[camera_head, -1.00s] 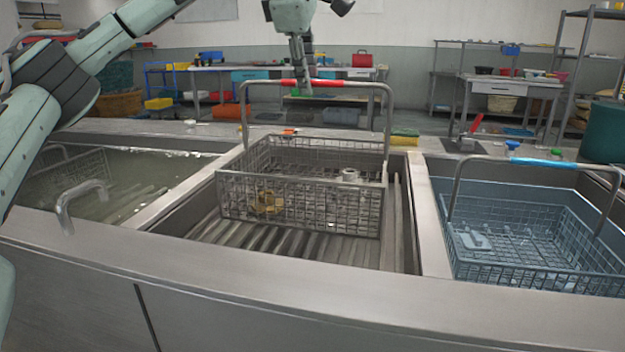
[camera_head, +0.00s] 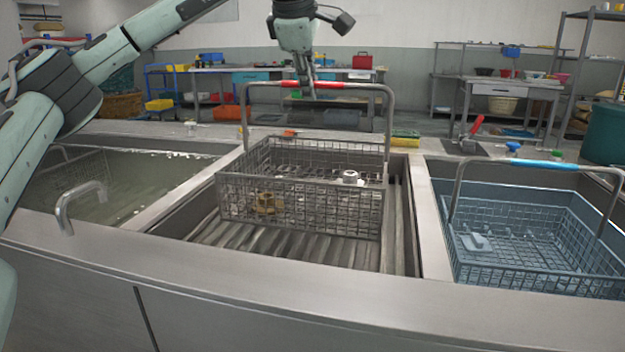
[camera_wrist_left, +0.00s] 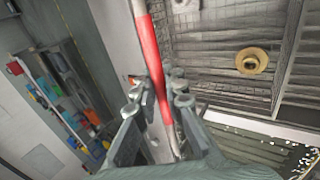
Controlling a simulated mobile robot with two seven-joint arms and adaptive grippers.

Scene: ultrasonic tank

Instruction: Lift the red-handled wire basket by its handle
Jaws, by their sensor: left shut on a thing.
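The red-handled wire basket (camera_head: 300,207) is in the middle tank bay, with its bottom seemingly above the ribbed floor. Its tall handle has a red grip (camera_head: 335,86) at the top. My left gripper (camera_head: 301,88) reaches it from above and is shut on the grip, left of its middle. In the left wrist view the red grip (camera_wrist_left: 148,50) runs between the two fingers (camera_wrist_left: 160,100). A brass-coloured part (camera_head: 266,203) and a white ring-shaped part (camera_head: 349,177) lie in the basket. My right gripper is not in view.
A blue-handled basket (camera_head: 535,245) stands in the right bay. The left bay holds murky liquid (camera_head: 130,180) and another wire basket (camera_head: 75,175). Metal dividers and the front rim (camera_head: 330,290) surround the middle bay. A yellow-green sponge-like block (camera_head: 405,134) sits behind it.

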